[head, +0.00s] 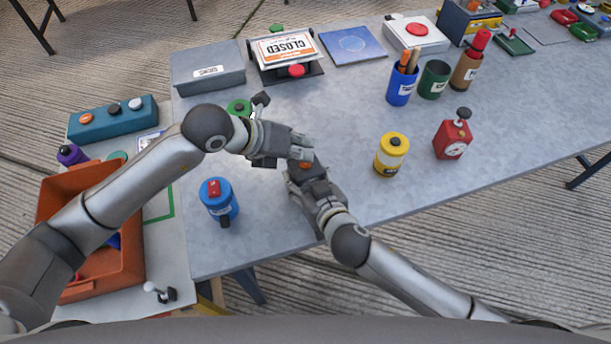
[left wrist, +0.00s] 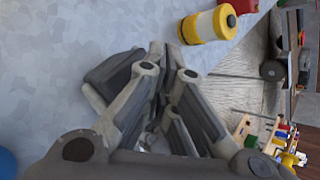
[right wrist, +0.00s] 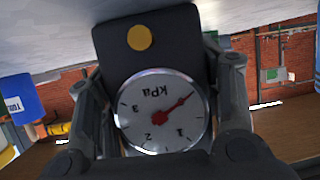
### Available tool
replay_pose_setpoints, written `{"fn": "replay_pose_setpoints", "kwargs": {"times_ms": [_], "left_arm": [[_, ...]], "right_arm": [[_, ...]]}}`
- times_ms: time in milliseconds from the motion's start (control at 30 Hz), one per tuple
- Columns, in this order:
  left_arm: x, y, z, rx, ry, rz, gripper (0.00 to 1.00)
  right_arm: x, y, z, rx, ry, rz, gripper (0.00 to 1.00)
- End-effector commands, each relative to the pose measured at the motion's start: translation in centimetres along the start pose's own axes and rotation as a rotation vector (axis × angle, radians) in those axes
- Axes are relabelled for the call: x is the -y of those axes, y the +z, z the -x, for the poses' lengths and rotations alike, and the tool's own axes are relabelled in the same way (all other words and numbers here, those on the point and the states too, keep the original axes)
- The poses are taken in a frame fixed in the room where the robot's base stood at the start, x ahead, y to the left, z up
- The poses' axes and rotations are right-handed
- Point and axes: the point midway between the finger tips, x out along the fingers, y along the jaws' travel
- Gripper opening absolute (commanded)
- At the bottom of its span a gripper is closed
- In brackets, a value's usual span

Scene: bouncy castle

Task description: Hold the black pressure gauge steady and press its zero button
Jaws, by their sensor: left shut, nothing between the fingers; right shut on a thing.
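The black pressure gauge (right wrist: 190,60) has a round white kPa dial with a red needle and a yellow-orange button. It fills the middle of the right wrist view, upside down there. My right gripper (head: 308,182) is shut on it, one finger at each side, over the grey table. In the head view the gauge (head: 294,173) is partly hidden by both grippers; a bit of orange shows on it. My left gripper (head: 306,152) is shut and empty, its fingertips close beside or above the gauge. Whether they touch it or the button I cannot tell. Its closed fingers show in the left wrist view (left wrist: 165,65).
A blue canister (head: 218,204) stands left of the gauge. Cups (head: 434,80), a grey box (head: 208,69) and a CLOSED sign (head: 286,48) are farther back. An orange bin (head: 125,245) is at left.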

Motion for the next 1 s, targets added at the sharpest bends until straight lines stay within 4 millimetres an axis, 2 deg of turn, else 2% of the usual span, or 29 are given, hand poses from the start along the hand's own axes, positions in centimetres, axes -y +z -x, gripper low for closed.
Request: {"fn": "replay_pose_setpoints", "kwargs": {"times_ms": [367,1000], "left_arm": [[0.3,0.3,0.4,0.001,0.0,-0.001,0.0],[3.1,3.1,4.3,0.0,-0.001,-0.001,0.0]], "right_arm": [[0.0,0.0,0.0,0.001,0.0,0.0,0.22],[0.0,0.1,0.0,0.001,0.0,0.0,0.22]]}}
